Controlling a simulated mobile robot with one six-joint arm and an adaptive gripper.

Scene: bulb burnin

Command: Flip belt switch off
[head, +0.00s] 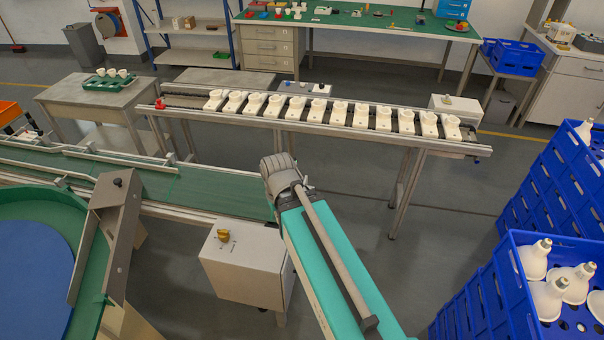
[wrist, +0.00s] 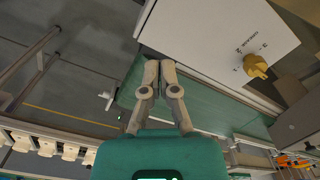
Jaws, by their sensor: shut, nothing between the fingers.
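The belt switch is a yellow rotary knob (head: 223,235) on a white control box (head: 246,270) beside the green belt (head: 160,185). In the wrist view the knob (wrist: 256,66) is at the upper right on the box face (wrist: 205,40), with small dark marks around it. I cannot tell which mark it points to. My gripper (wrist: 161,64) is shut and empty; its fingertips appear left of the knob, near the box edge, and apart from the knob. In the head view my arm reaches up right of the box, and the fingers cannot be made out.
Behind the arm, a long rack (head: 300,112) carries a row of white sockets. Blue crates (head: 520,285) with white bulbs stand at the right. A brown guide plate (head: 105,235) and round blue table (head: 30,265) are at the left. Floor between arm and crates is clear.

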